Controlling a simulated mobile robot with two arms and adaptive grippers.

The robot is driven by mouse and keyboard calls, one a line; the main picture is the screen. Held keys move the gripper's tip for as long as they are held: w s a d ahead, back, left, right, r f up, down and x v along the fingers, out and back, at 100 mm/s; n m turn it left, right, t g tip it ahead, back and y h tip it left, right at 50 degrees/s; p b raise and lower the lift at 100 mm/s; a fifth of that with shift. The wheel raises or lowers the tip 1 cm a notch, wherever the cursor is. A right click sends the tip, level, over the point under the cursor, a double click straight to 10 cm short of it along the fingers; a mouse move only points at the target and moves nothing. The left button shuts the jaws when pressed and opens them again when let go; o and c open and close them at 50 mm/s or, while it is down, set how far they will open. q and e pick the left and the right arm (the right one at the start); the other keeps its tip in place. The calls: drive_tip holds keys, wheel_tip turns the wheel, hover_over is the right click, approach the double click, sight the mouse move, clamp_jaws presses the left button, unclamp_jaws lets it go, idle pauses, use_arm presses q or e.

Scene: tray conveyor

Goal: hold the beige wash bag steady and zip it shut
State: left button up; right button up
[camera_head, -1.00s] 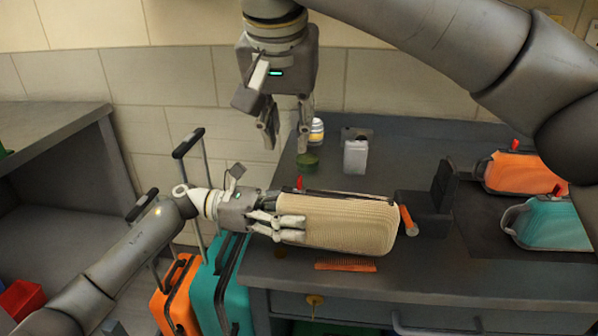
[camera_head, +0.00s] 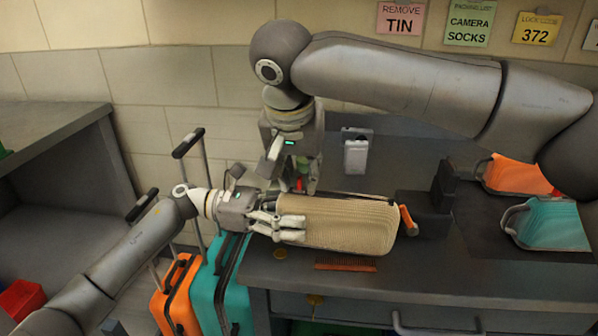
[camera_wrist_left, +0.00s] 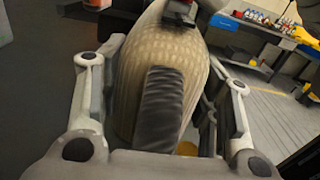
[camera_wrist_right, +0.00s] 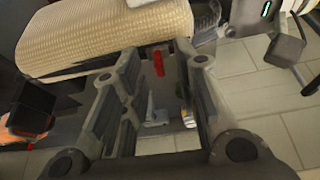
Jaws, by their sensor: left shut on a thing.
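The beige wash bag (camera_head: 345,225) lies lengthwise on the grey desk, its dark zip line along the upper back edge. My left gripper (camera_head: 278,222) is shut on the bag's left end; the bag also shows between its fingers in the left wrist view (camera_wrist_left: 185,55). A red zip pull (camera_head: 299,184) stands up near the bag's left end. My right gripper (camera_head: 297,186) points down there, just behind the bag. In the right wrist view the red pull (camera_wrist_right: 158,62) shows between its parted fingers (camera_wrist_right: 152,75), near the tips. Contact with the pull cannot be told.
A dark block (camera_head: 428,212) with an orange handle (camera_head: 408,220) stands at the bag's right end. An orange comb (camera_head: 345,267) lies in front. A white container (camera_head: 355,157) stands behind. Orange (camera_head: 515,175) and teal (camera_head: 550,224) bags are at right. Suitcases (camera_head: 210,285) stand left of the desk.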

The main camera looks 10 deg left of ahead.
drive_tip(key=shift+f, duration=0.1)
clamp_jaws()
drive_tip(key=shift+d, duration=0.15)
drive_tip(key=d, duration=1)
drive_tip(key=s+d, duration=0.1)
drive_tip(key=d, duration=0.4)
drive_tip(key=shift+d, duration=0.1)
use_arm(q)
drive_tip(key=shift+w, duration=0.1)
use_arm(e)
unclamp_jaws()
drive_tip(key=shift+s, duration=0.1)
